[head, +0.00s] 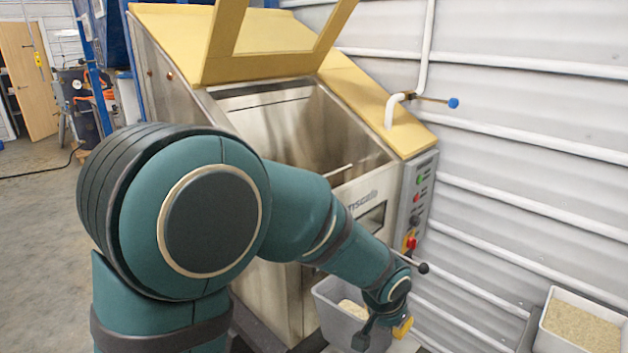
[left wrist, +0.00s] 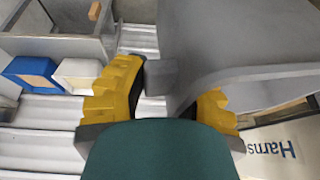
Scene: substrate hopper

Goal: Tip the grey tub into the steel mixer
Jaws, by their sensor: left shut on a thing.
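The steel mixer (head: 345,195) stands in the middle of the head view with its yellow lid raised and its hopper open. The grey tub (head: 335,318) is low in front of the mixer, partly hidden by my left arm, with pale material inside. My left gripper (head: 382,333) is at the tub's right side. In the left wrist view, the gripper's yellow pads (left wrist: 163,95) are shut on a grey part of the tub (left wrist: 235,35), whose wall fills the upper right. The tub is below the level of the hopper opening. My right gripper is in neither view.
A second pale-filled bin (head: 580,325) stands at lower right, by the corrugated wall (head: 540,170). A blue-tipped lever (head: 453,103) and a control panel (head: 416,205) are at the mixer's right. Open floor (head: 40,230) lies at left.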

